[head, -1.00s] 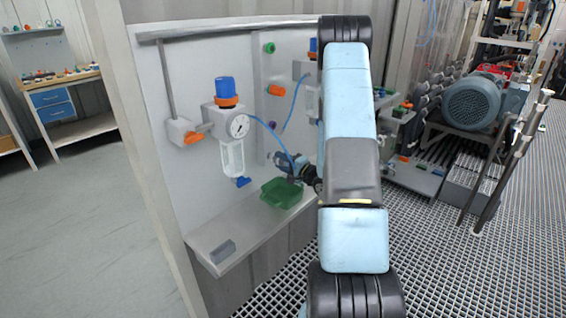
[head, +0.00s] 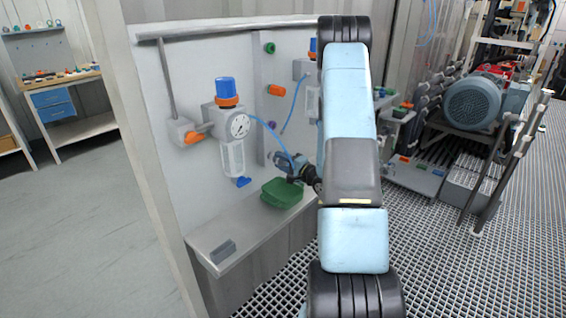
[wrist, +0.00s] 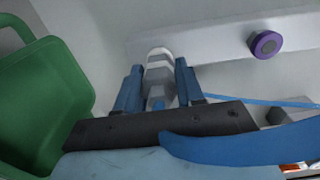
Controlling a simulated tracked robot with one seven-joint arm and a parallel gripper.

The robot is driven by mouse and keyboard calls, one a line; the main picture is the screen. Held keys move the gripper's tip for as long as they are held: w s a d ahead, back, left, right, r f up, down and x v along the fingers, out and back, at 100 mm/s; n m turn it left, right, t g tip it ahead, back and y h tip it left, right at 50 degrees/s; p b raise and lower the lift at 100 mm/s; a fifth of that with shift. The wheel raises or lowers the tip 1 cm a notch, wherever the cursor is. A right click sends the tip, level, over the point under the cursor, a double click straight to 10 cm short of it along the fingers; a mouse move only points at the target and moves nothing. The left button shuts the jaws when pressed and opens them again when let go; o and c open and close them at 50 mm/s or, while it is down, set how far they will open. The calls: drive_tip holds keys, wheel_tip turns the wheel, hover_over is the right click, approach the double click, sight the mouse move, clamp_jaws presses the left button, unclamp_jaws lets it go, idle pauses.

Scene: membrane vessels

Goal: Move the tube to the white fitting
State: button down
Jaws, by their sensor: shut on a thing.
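My gripper (head: 284,161) is near the lower part of the wall panel. It also shows in the wrist view (wrist: 160,78), with its two blue fingers shut on the blue tube (wrist: 157,103). The white fitting (wrist: 158,55) is directly ahead of the fingertips, in line with the held tube end. I cannot tell whether tube and fitting touch.
A green bin (head: 270,198) sits on the shelf (head: 215,238) below my gripper and fills the left of the wrist view. A purple fitting (wrist: 265,45) is on the pale rail (wrist: 215,42), right of the white one. The gauge (head: 239,126) and filter unit stand left.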

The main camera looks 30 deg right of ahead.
drive_tip(key=shift+w+a, duration=0.15)
drive_tip(key=shift+w, duration=0.2)
drive_tip(key=c, duration=0.6)
unclamp_jaws()
drive_tip(key=v, duration=1.3)
drive_tip(key=shift+s, duration=0.4)
